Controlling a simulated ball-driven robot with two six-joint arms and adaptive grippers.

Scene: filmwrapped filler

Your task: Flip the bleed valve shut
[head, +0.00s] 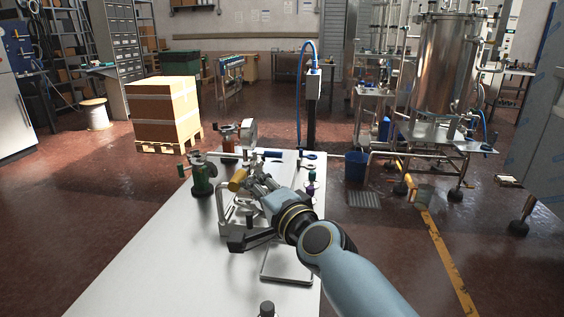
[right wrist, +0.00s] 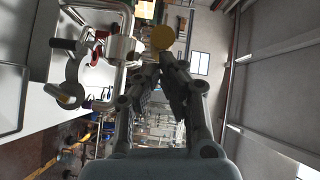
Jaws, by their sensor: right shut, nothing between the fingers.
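A metal pipe fitting (head: 226,212) stands on the white table, partly hidden behind my right arm. A yellow cylindrical grip (head: 238,180) shows at its upper end; I take it as part of the valve but cannot confirm this. My right gripper (head: 258,182) is shut and empty, its fingertips just right of the yellow grip. In the right wrist view a round yellow end (right wrist: 162,37) shows just beyond the closed fingertips (right wrist: 170,62); I cannot tell if they touch. Bent silver pipe and a pale valve body (right wrist: 121,48) lie left of the fingers. My left gripper is out of view.
Small coloured items (head: 311,175) line the right edge. A tray (head: 288,279) lies near the arm. The table's front left is clear.

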